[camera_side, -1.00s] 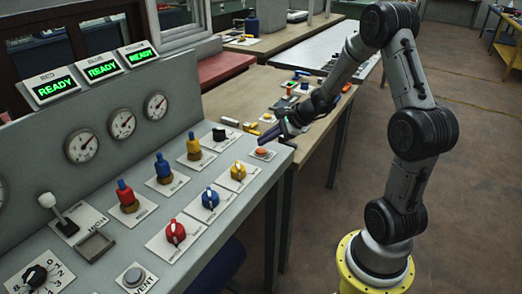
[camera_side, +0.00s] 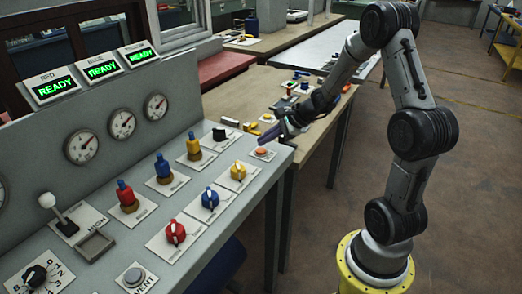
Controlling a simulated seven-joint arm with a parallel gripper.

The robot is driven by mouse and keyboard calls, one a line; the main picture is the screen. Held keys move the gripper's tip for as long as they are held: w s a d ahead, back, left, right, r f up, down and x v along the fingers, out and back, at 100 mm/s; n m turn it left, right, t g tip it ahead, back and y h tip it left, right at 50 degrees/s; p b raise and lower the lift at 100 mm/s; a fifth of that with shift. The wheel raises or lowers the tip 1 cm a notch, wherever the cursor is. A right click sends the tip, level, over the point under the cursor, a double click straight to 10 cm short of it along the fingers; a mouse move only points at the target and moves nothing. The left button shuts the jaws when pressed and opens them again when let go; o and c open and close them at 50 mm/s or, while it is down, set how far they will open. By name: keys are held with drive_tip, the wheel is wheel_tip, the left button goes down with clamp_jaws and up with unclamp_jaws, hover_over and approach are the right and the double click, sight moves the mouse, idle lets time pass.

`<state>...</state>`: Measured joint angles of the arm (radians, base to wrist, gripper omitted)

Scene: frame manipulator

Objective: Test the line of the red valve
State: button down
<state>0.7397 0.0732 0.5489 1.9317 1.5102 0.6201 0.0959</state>
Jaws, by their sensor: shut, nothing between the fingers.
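A red rotary valve knob (camera_side: 175,232) with a white pointer sits on a white plate at the front of the sloped panel. A red bottle-shaped fitting (camera_side: 125,194) on a brass base stands behind it. The red display (camera_side: 53,86) at the upper left reads READY in green. My gripper (camera_side: 265,134) is shut and empty over the panel's right end, close to an orange push button (camera_side: 262,153). It is well to the right of the red knob.
Blue (camera_side: 210,198) and yellow (camera_side: 238,171) knobs sit right of the red one, with blue (camera_side: 163,166) and yellow (camera_side: 194,146) fittings behind. A white-knobbed lever (camera_side: 48,202), a numbered black dial (camera_side: 37,276) and a VENT button (camera_side: 134,276) are at left.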

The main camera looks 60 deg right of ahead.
sight(265, 150)
drive_tip(key=shift+f, duration=0.1)
idle(0.3)
drive_tip(key=shift+f, duration=0.35)
drive_tip(key=shift+f, duration=0.45)
idle(0.9)
drive_tip(key=shift+r, duration=0.9)
drive_tip(key=shift+r, duration=0.1)
drive_tip(key=shift+r, duration=2.4)
